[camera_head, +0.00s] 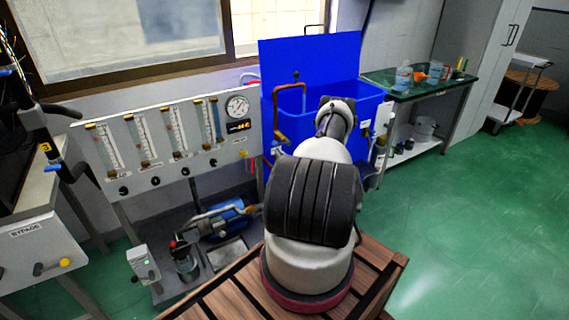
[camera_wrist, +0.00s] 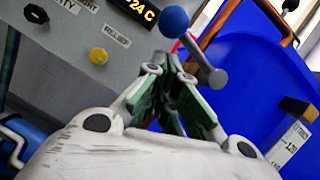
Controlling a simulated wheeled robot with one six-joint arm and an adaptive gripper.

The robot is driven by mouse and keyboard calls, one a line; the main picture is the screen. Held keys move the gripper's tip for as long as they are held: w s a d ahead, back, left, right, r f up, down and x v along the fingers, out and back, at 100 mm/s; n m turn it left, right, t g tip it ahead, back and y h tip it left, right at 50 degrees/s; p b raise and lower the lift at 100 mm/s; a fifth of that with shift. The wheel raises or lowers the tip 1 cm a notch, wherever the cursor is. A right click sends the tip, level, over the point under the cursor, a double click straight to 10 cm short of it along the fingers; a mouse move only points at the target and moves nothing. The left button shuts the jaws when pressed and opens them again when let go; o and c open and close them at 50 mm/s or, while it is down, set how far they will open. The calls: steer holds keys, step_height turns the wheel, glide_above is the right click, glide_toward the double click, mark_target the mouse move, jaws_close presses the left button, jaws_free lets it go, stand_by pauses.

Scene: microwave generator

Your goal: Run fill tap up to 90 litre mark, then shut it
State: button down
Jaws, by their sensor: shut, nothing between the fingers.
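The blue tank (camera_head: 345,58) stands against the wall behind my arm, and its blue wall fills the right of the wrist view (camera_wrist: 250,70). A copper pipe (camera_head: 277,105) rises and bends over the tank's left side. In the wrist view, a grey lever with a blue ball knob (camera_wrist: 174,21) is just beyond my fingertips; I cannot tell whether they touch. My gripper (camera_wrist: 174,68) is shut and empty; my arm hides it in the head view. The water level is not visible.
A flowmeter panel (camera_head: 135,178) with a gauge (camera_head: 237,107) stands left of the tank. A blue pump (camera_head: 228,218) lies below it. A green-topped bench (camera_head: 440,86) with bottles stands right. The green floor at right is clear.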

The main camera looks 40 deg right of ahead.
steer(key=shift+a+r, duration=0.2)
steer(key=shift+r, duration=0.2)
steer(key=shift+a+r, duration=0.2)
steer(key=shift+r, duration=0.35)
